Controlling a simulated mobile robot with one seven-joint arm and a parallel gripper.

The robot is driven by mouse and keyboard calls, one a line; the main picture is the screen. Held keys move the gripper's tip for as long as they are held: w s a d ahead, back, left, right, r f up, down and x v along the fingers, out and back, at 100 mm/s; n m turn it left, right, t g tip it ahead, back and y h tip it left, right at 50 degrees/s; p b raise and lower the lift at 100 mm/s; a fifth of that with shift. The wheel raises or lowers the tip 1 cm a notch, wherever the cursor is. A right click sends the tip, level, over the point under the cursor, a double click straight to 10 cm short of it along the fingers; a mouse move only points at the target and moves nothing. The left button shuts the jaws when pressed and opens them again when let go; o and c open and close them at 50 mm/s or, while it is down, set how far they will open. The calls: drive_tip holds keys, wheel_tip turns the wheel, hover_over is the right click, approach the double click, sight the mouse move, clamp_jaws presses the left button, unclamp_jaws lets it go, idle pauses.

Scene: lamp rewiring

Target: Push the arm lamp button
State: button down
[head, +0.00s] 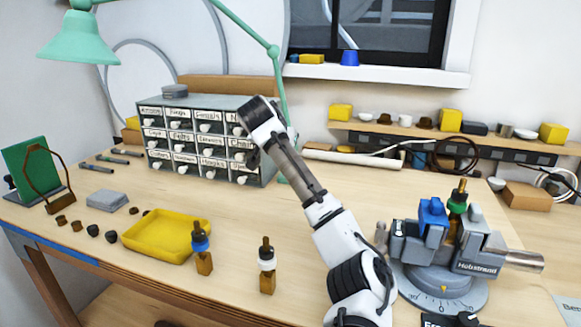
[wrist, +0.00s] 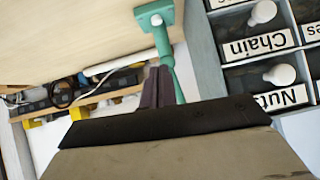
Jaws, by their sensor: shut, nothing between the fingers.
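The green arm lamp shows in the head view, with its shade (head: 78,40) at top left and its jointed arm (head: 240,27) running down behind the drawer cabinet's right end. Its base is hidden there by my arm. In the wrist view, which looks upside down, the green lamp base (wrist: 168,8) lies at the top, with a round white button (wrist: 156,20) on it. My gripper (wrist: 159,70) is shut and empty, its dark fingers pointing toward the lamp base. The fingertips overlap the lamp post in the picture and appear apart from the button.
The labelled drawer cabinet (head: 208,128) stands close beside my gripper. A vise (head: 440,235) stands at right. The bench between cabinet and vise is mostly clear.

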drive_tip(key=shift+s, duration=0.1)
drive_tip(key=p+x, duration=0.1)
drive_tip(key=x, duration=0.3)
drive_tip(key=f+p+x, duration=0.1)
drive_tip(key=p+x, duration=0.1)
drive_tip(key=x, duration=0.2)
drive_tip(key=s+p+x, duration=0.1)
drive_tip(key=x, duration=0.3)
drive_tip(key=shift+a+f, duration=0.2)
drive_tip(key=shift+f, duration=0.1)
drive_tip(key=shift+f+p, duration=0.3)
drive_tip(key=shift+f, duration=0.2)
drive_tip(key=shift+w, duration=0.15)
